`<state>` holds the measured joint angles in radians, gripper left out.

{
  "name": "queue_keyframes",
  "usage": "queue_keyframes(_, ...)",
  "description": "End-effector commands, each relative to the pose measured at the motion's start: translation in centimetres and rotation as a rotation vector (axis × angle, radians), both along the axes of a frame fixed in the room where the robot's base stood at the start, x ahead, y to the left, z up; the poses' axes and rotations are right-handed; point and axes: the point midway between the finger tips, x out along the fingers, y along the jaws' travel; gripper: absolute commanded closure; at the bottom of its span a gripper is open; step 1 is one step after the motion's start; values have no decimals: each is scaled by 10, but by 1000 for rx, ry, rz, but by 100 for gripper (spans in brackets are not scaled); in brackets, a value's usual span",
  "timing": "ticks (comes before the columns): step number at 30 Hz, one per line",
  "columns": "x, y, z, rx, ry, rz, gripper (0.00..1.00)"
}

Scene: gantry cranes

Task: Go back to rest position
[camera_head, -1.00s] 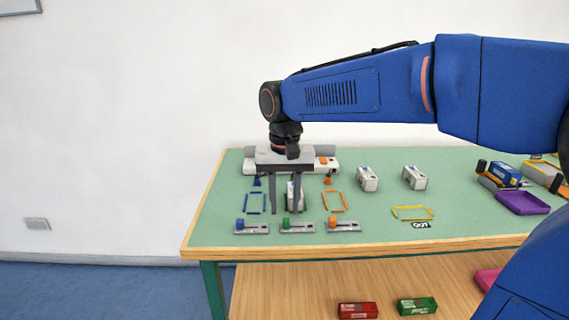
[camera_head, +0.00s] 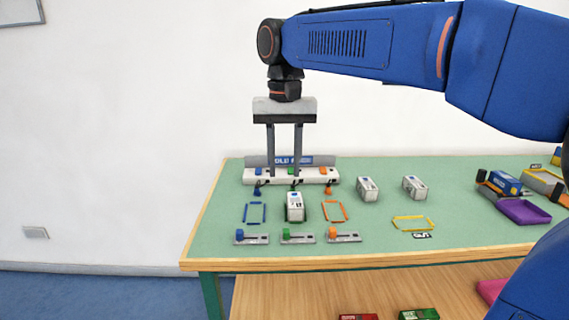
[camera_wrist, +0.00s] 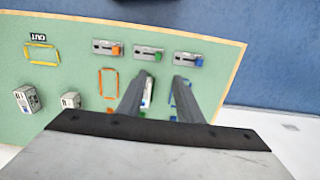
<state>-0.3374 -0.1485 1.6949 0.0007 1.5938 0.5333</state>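My gripper (camera_head: 284,170) hangs above the back of the green table (camera_head: 375,235), fingers pointing down. Its two fingers are apart with nothing held between them. In the wrist view my gripper (camera_wrist: 162,80) also shows spread fingers. A white box (camera_head: 295,207) stands on the table below and in front of the fingers, between the blue frame (camera_head: 255,212) and the orange frame (camera_head: 334,211). In the wrist view the white box (camera_wrist: 148,93) is partly hidden by a finger.
A white strip (camera_head: 290,177) with coloured parts lies at the table's back. Three slider blocks (camera_head: 298,238) sit near the front. Two more white boxes (camera_head: 367,188), a yellow frame (camera_head: 413,223) and a purple tray (camera_head: 524,212) are to the right.

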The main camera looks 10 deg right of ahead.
Motion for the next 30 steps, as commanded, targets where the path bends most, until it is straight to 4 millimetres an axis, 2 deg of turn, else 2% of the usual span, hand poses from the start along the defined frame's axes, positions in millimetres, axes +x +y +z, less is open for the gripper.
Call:
queue_keyframes(8, -3, -4, -2, 2, -5, 3, 67)
queue_keyframes(14, -31, -34, -22, 17, -60, 26, 67)
queue_keyframes(23, -94, -88, -79, 25, -188, 86, 67)
queue_keyframes(30, -145, -121, -136, 7, -291, 134, 67)
